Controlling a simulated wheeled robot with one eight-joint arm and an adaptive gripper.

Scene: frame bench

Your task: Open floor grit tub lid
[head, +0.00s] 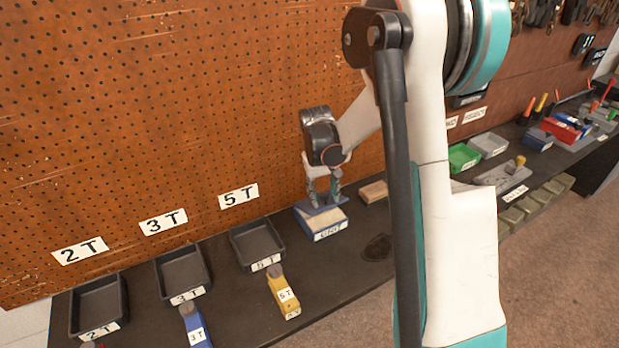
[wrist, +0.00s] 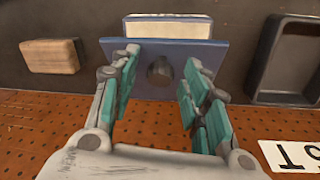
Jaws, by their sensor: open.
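The grit tub (head: 324,223) is a blue box with a white label on its front, standing on the dark bench near the pegboard. Pale contents show in its front part, and in the wrist view (wrist: 168,27). A flat blue lid (wrist: 210,50) with a dark round knob (wrist: 160,70) lies over or behind the tub's rear part, leaving the front uncovered. The lid also shows in the head view (head: 318,209). I cannot tell whether it rests on the tub's rim. My gripper (head: 323,194) is open above it, its teal-padded fingers (wrist: 160,90) apart on either side of the knob.
A wooden block (wrist: 50,56) lies close beside the tub, also in the head view (head: 374,191). A black 5T tray (head: 258,243) stands to the left, with more trays beyond. The pegboard (head: 200,120) rises close behind. A dark flat patch (head: 377,248) lies in front right.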

